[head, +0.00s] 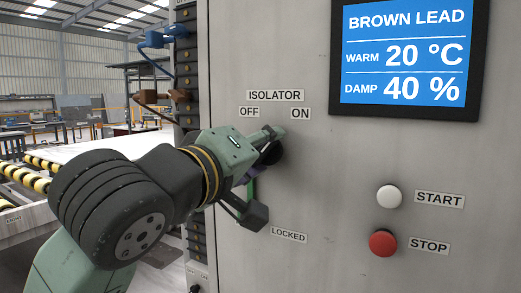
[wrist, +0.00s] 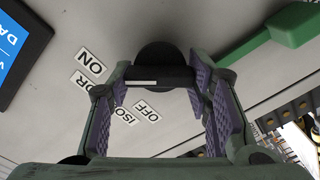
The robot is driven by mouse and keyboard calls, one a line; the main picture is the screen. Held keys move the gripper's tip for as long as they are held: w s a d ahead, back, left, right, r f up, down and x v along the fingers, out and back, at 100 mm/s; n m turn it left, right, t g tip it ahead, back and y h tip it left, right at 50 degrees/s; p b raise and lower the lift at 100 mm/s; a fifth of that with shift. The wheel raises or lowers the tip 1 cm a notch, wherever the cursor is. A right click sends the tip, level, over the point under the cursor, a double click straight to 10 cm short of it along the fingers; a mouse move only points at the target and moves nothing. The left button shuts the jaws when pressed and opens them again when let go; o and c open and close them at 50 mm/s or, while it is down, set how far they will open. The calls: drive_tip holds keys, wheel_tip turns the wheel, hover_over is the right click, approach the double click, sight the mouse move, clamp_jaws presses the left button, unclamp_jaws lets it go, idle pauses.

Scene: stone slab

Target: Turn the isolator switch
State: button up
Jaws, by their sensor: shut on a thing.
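The isolator switch is a round black knob with a bar handle (wrist: 160,60) on the grey cabinet face. In the head view the knob (head: 274,151) is mostly hidden behind my gripper (head: 262,160). In the wrist view, my gripper (wrist: 160,82) has its purple-padded fingers at both ends of the bar, shut on it. The white mark on the bar points to the left of the wrist view, on the side of the ON label (wrist: 89,53). The OFF label (wrist: 140,108) lies below it. The exact setting is hard to tell.
A green handle (wrist: 295,27) is close beside the switch, partly hidden in the head view, near the LOCKED label (head: 289,235). A white START button (head: 389,196), a red STOP button (head: 383,243) and a display (head: 405,55) are to the right. A conveyor (head: 90,155) is at left.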

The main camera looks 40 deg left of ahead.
drive_tip(key=shift+f+b, duration=0.15)
drive_tip(key=shift+b, duration=0.25)
drive_tip(key=n+b, duration=0.2)
drive_tip(key=n, duration=0.1)
drive_tip(key=shift+f+b, duration=0.15)
drive_tip(key=shift+b, duration=0.25)
drive_tip(key=n+b, duration=0.3)
drive_tip(key=n, duration=0.1)
drive_tip(key=shift+n, duration=0.3)
drive_tip(key=n+b, duration=0.3)
drive_tip(key=n, duration=0.1)
drive_tip(key=shift+f+n, duration=0.1)
drive_tip(key=shift+n, duration=0.2)
drive_tip(key=shift+n+b, duration=1.15)
drive_tip(key=shift+n, duration=0.65)
drive_tip(key=o, duration=1.2)
